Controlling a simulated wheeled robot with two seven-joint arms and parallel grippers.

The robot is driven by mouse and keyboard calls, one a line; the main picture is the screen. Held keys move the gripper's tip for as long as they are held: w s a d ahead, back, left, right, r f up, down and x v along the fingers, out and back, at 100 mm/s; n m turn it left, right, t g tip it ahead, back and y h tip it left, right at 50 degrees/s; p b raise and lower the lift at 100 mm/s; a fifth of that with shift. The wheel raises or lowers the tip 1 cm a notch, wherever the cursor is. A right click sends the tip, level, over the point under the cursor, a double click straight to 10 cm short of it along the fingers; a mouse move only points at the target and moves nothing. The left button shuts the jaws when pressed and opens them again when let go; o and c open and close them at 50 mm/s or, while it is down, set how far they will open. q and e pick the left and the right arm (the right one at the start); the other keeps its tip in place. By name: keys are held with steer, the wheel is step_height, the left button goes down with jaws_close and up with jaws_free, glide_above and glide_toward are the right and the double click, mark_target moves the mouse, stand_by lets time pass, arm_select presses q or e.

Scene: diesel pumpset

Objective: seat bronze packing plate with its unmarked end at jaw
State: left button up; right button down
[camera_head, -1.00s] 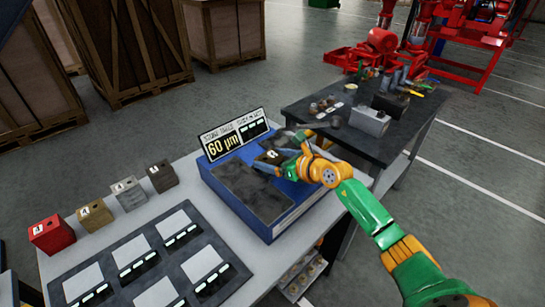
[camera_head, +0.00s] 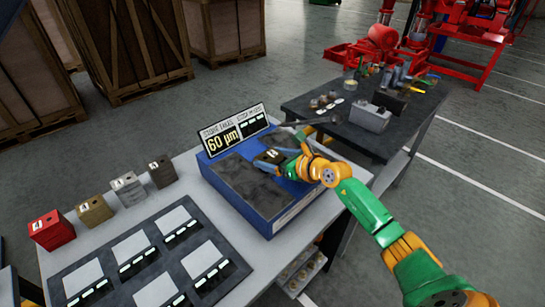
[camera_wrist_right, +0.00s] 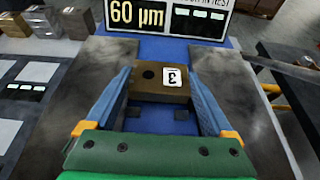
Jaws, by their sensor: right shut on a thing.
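A brown bronze-coloured block (camera_wrist_right: 158,83) with a dark hole and a white numbered label sits between the fingers of my right gripper (camera_wrist_right: 160,100). In the right wrist view the hole is left of the label, and the label's figure looks turned around. The block also shows in the head view (camera_head: 269,158), over the blue box (camera_head: 285,214) near its back right part. My right gripper (camera_head: 283,158) is shut on it. I cannot tell whether the block touches the box. My left gripper is not in view.
Two dark grey slabs lie in the box, behind them a "60 µm" sign (camera_head: 235,132). Red (camera_head: 51,233), brass (camera_head: 94,210), grey (camera_head: 127,192) and dark brown (camera_head: 162,173) blocks stand left. A dark tray (camera_head: 125,232) lies in front. A second table (camera_head: 375,142) holds tools.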

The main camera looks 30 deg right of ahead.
steer(key=shift+f, duration=0.1)
stand_by(0.4)
steer(key=shift+f+b, duration=0.25)
steer(key=shift+b, duration=0.1)
steer(key=shift+c, duration=0.8)
jaws_free()
steer(key=shift+o, duration=0.8)
steer(key=shift+a, duration=0.15)
steer(key=shift+s, duration=0.1)
